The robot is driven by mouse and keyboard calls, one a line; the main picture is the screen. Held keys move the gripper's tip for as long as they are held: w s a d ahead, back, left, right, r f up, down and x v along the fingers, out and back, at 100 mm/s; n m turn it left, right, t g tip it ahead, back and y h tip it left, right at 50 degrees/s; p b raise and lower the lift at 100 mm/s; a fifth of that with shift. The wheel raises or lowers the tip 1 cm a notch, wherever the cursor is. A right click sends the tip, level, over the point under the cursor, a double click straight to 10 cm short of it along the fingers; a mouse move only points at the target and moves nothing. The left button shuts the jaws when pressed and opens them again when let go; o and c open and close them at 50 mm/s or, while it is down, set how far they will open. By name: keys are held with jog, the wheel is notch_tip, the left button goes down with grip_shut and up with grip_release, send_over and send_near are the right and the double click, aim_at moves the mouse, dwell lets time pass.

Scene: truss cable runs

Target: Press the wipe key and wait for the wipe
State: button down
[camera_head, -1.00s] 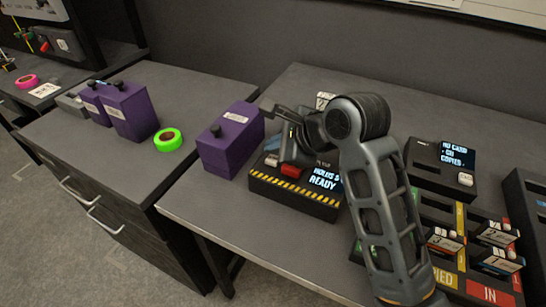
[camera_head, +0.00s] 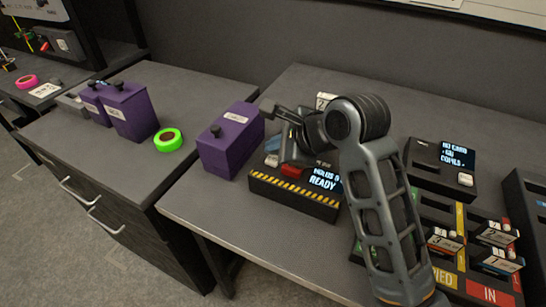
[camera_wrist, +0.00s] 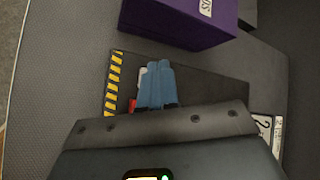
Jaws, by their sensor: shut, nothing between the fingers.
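A black device (camera_head: 290,201) with a yellow-black striped front edge sits on the desk. Its screen (camera_head: 326,178) reads "READY" under a line that starts with "HOLDS". A red key (camera_head: 292,170) and a white key (camera_head: 271,160) show on its top; I cannot read which is the wipe key. My gripper (camera_head: 274,146) is over the device's back left part, its blue fingers shut and empty. In the wrist view the fingers (camera_wrist: 156,84) cover part of the white key (camera_wrist: 142,77), with the red key (camera_wrist: 132,106) beside them. Contact cannot be told.
A purple box (camera_head: 230,142) stands just left of the device. A second black unit (camera_head: 440,170) reading "NO CARD" is to the right, near a coloured tray of cards (camera_head: 470,245). A green tape ring (camera_head: 168,139) and more purple boxes (camera_head: 130,110) are on the left counter.

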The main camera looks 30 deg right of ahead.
jog(key=shift+f, duration=0.15)
jog(key=shift+f, duration=0.25)
jog(key=shift+f+p, duration=0.3)
jog(key=shift+f, duration=0.25)
dwell(0.6)
jog(key=shift+r, duration=0.1)
jog(key=shift+r+p, duration=0.95)
jog(key=shift+p, duration=0.45)
notch_tip(320, 180, up, 5)
jog(key=p, duration=0.6)
jog(key=shift+f, duration=0.1)
dwell(0.3)
